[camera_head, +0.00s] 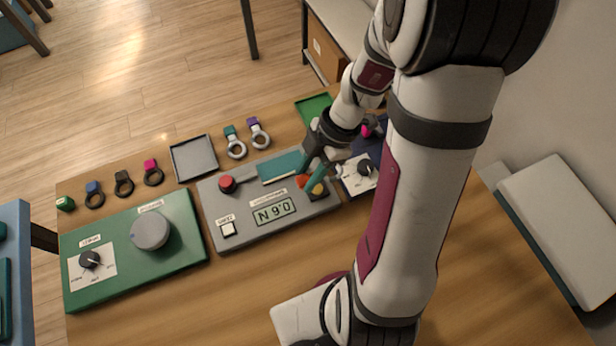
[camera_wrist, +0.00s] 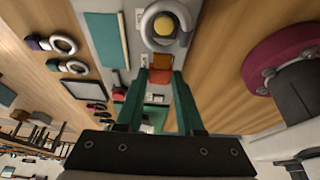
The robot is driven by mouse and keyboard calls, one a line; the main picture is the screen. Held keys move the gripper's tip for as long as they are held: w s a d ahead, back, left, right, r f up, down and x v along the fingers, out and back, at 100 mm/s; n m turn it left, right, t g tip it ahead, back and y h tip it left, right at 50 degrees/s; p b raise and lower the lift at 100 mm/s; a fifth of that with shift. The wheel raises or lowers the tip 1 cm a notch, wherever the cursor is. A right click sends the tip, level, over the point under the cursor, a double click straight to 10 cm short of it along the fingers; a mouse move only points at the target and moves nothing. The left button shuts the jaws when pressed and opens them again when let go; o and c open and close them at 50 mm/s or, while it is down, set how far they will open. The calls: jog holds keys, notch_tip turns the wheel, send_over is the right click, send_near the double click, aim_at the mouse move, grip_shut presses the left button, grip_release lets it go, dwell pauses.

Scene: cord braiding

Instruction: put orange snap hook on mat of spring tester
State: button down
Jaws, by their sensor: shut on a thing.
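The orange snap hook (camera_head: 302,181) is between my gripper's green fingertips (camera_head: 311,175), low over the right end of the grey spring tester panel (camera_head: 240,190). In the wrist view my gripper (camera_wrist: 161,76) is shut on its orange body (camera_wrist: 160,61). A silver ring (camera_wrist: 185,14) beyond the orange body appears to be the hook's ring. It frames a yellow disc (camera_wrist: 163,27); whether it touches the panel cannot be told. The teal mat (camera_head: 281,167) lies bare on the panel, left of my gripper. It also shows in the wrist view (camera_wrist: 105,40).
A red knob (camera_head: 227,184) and a display (camera_head: 274,211) are on the panel. Teal (camera_head: 235,142) and purple (camera_head: 258,133) snap hooks lie behind it, beside a grey tray (camera_head: 194,158). A green panel (camera_head: 130,248) stands left; a dial panel (camera_head: 359,174) is close on the right.

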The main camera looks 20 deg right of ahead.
jog(key=shift+r, duration=0.6)
